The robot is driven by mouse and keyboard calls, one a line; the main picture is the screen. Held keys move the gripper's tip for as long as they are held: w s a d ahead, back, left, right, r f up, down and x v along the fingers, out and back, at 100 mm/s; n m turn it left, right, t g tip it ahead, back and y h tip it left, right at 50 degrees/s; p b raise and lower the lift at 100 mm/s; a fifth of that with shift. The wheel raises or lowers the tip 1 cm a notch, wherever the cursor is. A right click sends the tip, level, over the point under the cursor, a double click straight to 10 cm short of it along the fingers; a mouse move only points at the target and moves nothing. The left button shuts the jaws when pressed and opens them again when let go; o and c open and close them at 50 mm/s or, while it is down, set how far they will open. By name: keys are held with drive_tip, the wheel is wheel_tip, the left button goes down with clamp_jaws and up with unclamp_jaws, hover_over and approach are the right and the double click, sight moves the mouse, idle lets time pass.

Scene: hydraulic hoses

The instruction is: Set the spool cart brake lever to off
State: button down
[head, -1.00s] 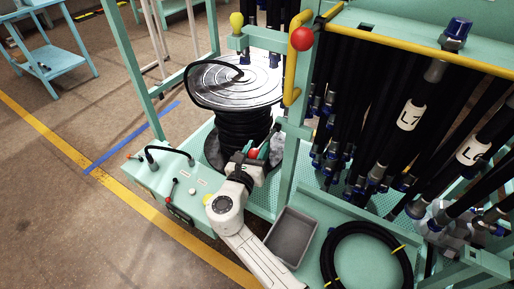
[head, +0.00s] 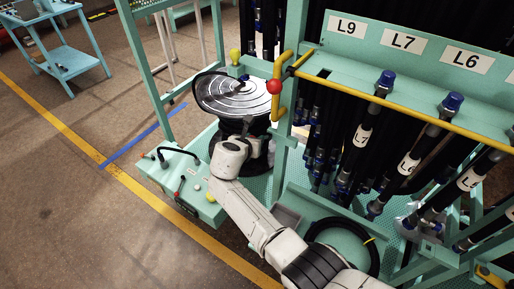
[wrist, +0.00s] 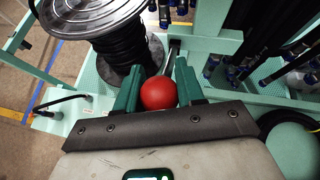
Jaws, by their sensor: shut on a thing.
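In the wrist view my gripper (wrist: 158,68) has its two green fingers on either side of a red ball knob (wrist: 158,93), shut on it. I take this knob to be the end of the brake lever; a short grey rod (wrist: 173,52) shows just beyond it. The hose spool (wrist: 95,20), with black hose under a grey ribbed disc, stands just beyond the fingers. In the head view the spool (head: 232,95) stands on the mint-green cart, and my wrist hides the fingers and the knob. I cannot read any on or off mark.
A control box (head: 180,185) with a black handle and small knobs sits at the cart's left front. Hanging hoses (head: 365,145) crowd the right. A coiled hose (head: 340,240) lies near my arm.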

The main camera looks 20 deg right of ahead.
drive_tip(key=d+r, duration=0.1)
drive_tip(key=w+r+p, duration=0.1)
drive_tip(key=shift+w+d+r, duration=0.2)
drive_tip(key=shift+d+r, duration=0.15)
drive_tip(key=shift+r, duration=0.05)
drive_tip(key=shift+w+d+r+p, duration=0.4)
drive_tip(key=shift+d+p, duration=0.05)
drive_tip(key=shift+d, duration=0.3)
drive_tip(key=shift+d+f, duration=0.1)
drive_tip(key=shift+f, duration=0.1)
idle(1.0)
drive_tip(key=c, duration=0.7)
unclamp_jaws()
drive_tip(key=shift+r, duration=0.1)
drive_tip(key=shift+s+a+r, duration=0.2)
drive_tip(key=shift+s+a, duration=0.1)
drive_tip(key=shift+a, duration=0.15)
drive_tip(key=p+v, duration=0.1)
drive_tip(key=v, duration=0.8)
drive_tip(key=shift+s+a+r, duration=0.1)
drive_tip(key=shift+s+a, duration=0.05)
drive_tip(key=shift+s, duration=0.15)
